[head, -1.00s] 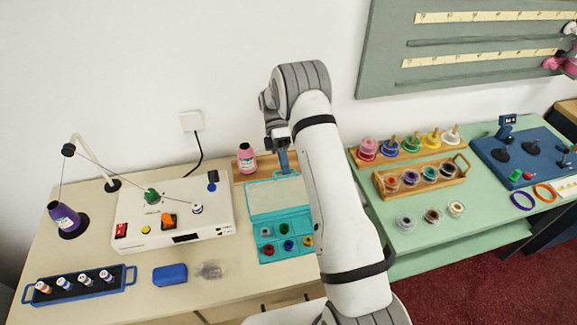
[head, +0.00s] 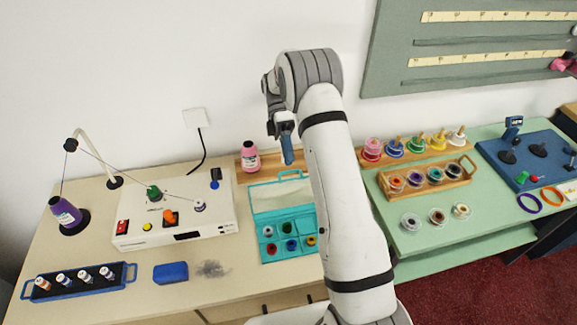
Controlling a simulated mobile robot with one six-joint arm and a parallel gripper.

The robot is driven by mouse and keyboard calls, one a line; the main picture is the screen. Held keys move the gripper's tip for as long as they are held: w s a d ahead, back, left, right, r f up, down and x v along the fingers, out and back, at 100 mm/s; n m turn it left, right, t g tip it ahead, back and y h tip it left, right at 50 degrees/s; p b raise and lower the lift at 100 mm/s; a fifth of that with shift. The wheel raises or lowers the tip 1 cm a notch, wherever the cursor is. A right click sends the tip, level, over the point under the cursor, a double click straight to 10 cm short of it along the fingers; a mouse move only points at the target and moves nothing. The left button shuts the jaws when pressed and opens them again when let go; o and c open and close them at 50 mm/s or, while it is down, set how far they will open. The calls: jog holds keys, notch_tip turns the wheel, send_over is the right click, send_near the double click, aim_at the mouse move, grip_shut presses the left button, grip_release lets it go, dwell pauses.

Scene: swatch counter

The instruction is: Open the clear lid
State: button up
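The turquoise spool box (head: 262,251) sits on the beige counter left of my arm, with several small spools in its compartments. Its clear lid (head: 280,196), with a turquoise frame and a handle at its far edge, is open and leans back behind the box, so the compartments are uncovered. My gripper (head: 287,152) points down above and behind the lid's handle, apart from it by a small gap. Its blue fingers overlap in this view, so their opening cannot be judged. Nothing is visible in them. My arm hides the area right of the box.
A pink cone (head: 250,157) stands on a wooden rack behind the lid. A white winding machine (head: 180,222) is to the left. A blue block (head: 170,273) and a grey tangle (head: 212,269) lie in front. A green table (head: 450,240) with spools is to the right.

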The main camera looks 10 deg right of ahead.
jog(key=shift+r, duration=2.35)
jog(key=shift+c, duration=0.4)
jog(key=shift+f, duration=0.1)
jog(key=shift+c, duration=0.8)
jog(key=shift+w+f+m+t+b, duration=0.1)
jog(key=shift+f+m+t+b, duration=0.1)
jog(key=shift+m+t+b, duration=0.3)
jog(key=shift+c, duration=0.7)
jog(key=m, duration=0.1)
jog(key=m+t+b, duration=0.1)
jog(key=w+f+m, duration=0.1)
jog(key=shift+d+m+t+b, duration=0.25)
jog(key=shift+m+t+b, duration=0.05)
jog(key=shift+b, duration=0.1)
grip_shut()
jog(key=w+d+m+t+b, duration=0.1)
jog(key=w+m+t+b, duration=0.6)
jog(key=m, duration=0.7)
jog(key=s+f+p, duration=0.3)
jog(key=s+f, duration=0.3)
jog(key=f, duration=0.1)
jog(key=shift+s+f+t, duration=0.15)
jog(key=shift+s+t, duration=0.15)
jog(key=shift+t, duration=0.1)
